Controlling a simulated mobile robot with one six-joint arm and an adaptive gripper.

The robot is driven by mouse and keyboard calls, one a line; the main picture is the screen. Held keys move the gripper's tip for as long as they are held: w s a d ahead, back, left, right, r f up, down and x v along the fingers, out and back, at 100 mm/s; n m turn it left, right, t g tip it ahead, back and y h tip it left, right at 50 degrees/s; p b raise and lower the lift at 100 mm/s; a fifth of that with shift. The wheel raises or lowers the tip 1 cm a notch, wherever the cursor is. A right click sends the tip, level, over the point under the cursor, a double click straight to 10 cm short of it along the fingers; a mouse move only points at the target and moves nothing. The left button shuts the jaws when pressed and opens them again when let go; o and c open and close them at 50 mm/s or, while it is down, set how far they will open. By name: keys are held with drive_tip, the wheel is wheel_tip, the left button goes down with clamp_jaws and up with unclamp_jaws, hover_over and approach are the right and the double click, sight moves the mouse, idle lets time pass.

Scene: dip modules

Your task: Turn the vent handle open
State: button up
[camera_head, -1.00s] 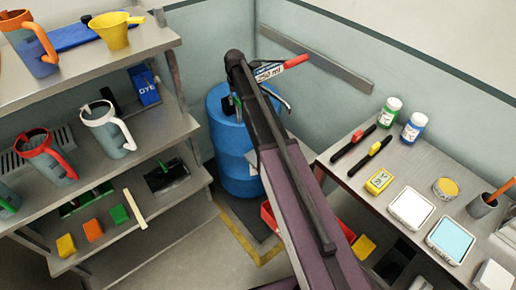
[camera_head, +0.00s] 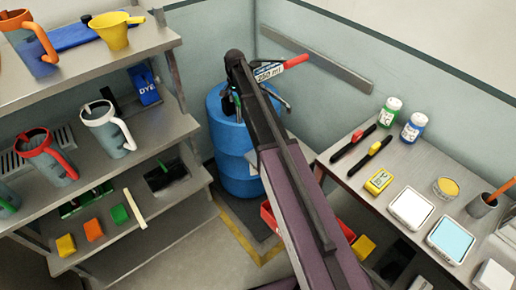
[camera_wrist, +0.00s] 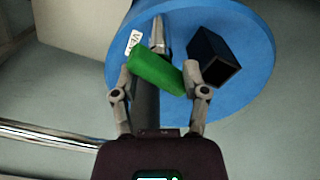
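A blue drum (camera_head: 231,145) stands in the back corner, partly behind my arm; its round blue top (camera_wrist: 235,95) fills the upper wrist view. On the top, a green handle (camera_wrist: 155,72) lies slanted by a metal fitting, beside a white label (camera_wrist: 133,42) with partly hidden letters. My gripper (camera_wrist: 158,72) is over the drum top, its fingers apart, one near each end of the green handle. I cannot tell whether they touch it. In the head view my arm hides most of the gripper and the handle.
A black square tube (camera_wrist: 214,60) stands right of the green handle, close to the right finger. A sign with a red end (camera_head: 296,62) is behind my arm. Shelves with jugs (camera_head: 105,130) stand left; a bench (camera_head: 400,170) with bottles and trays stands right.

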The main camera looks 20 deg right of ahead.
drive_tip(key=m, duration=0.5)
drive_tip(key=shift+r+m, duration=0.25)
drive_tip(key=shift+m, duration=0.05)
wheel_tip(320, 180, up, 14)
drive_tip(key=f+p, duration=0.1)
drive_tip(key=p, duration=1.3)
drive_tip(key=s+f+n+b, duration=0.3)
drive_tip(key=s+n, duration=0.1)
drive_tip(key=s, duration=0.6)
drive_tip(key=s+f+n+b, duration=0.4)
drive_tip(key=s, duration=0.6)
drive_tip(key=s+f+n+b, duration=0.3)
drive_tip(key=s+n+b, duration=0.1)
drive_tip(key=s, duration=0.6)
drive_tip(key=shift+s+f+n, duration=0.2)
drive_tip(key=shift+s+n, duration=0.05)
drive_tip(key=shift+n, duration=0.35)
drive_tip(key=shift+w, duration=0.1)
wheel_tip(320, 180, up, 11)
drive_tip(key=m+p, duration=0.4)
drive_tip(key=p, duration=0.7)
hover_over(237, 99)
drive_tip(key=shift+f, duration=0.15)
drive_tip(key=shift+f+b, duration=0.25)
drive_tip(key=shift+b, duration=0.1)
